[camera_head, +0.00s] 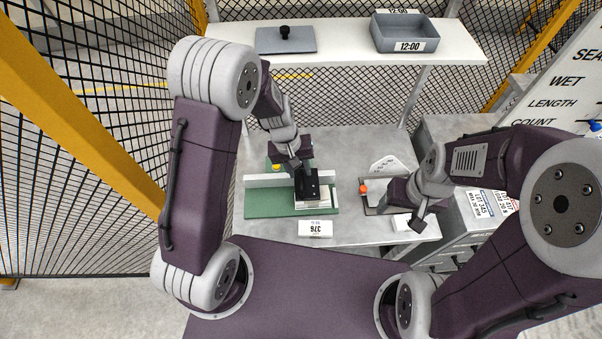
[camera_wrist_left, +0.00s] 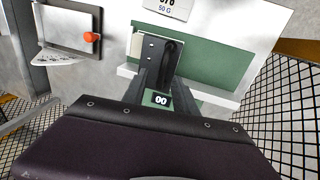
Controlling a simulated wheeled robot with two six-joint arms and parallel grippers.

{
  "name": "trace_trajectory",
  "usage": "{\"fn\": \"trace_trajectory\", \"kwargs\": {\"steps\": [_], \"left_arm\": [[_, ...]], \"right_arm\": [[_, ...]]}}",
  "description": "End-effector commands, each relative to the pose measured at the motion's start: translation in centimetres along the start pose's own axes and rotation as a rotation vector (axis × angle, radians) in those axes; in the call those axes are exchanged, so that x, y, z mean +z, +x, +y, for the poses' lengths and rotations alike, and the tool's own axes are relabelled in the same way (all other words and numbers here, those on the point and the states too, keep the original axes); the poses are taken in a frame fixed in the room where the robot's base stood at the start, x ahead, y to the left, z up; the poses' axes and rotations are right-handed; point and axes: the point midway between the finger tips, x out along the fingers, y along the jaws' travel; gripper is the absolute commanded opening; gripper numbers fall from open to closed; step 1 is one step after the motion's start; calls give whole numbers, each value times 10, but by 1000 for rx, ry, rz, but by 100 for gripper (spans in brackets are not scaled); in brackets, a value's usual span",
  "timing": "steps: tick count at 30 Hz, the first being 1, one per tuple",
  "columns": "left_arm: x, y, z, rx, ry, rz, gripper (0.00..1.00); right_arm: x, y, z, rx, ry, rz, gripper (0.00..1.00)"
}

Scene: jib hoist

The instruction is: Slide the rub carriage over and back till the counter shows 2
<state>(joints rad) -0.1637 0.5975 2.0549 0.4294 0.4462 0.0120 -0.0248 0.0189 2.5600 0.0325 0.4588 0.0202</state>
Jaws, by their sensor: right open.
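The rub tester has a green base (camera_head: 262,200) on the bench. Its black carriage (camera_head: 324,190) sits at the right end of the base, over pale strips. In the left wrist view the carriage (camera_wrist_left: 150,52) shows a dark raised handle on top. The small counter (camera_wrist_left: 161,99) there reads 00. My left gripper (camera_head: 305,178) is at the carriage from above. Its two fingers show apart in the wrist view, but I cannot tell whether they press on the carriage. My right gripper (camera_head: 418,222) is open, to the right and away from the tester.
A grey plate with an orange knob (camera_head: 363,188) lies right of the tester. A label card (camera_head: 315,228) is at the front. A shelf (camera_head: 350,45) holds a grey tray (camera_head: 405,33) and a flat lid (camera_head: 286,40). Mesh fencing stands left and behind.

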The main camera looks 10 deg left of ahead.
Motion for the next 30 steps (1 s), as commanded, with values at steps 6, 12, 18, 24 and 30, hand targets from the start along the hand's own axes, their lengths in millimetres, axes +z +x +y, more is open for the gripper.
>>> {"fn": "trace_trajectory", "kwargs": {"steps": [6,12,18,24,30], "left_arm": [[-1,-43,1,0,0,4,34],[0,-55,1,-2,0,-1,34],[0,-55,1,-2,0,-1,34],[0,-48,-7,1,-2,3,34],[2,-44,-6,-2,-2,-7,34]], "right_arm": [[0,1,0,0,0,0,68],[0,1,0,0,0,0,68],[0,1,0,0,0,0,68],[4,37,1,0,0,-1,68],[3,28,1,0,0,0,68]]}}
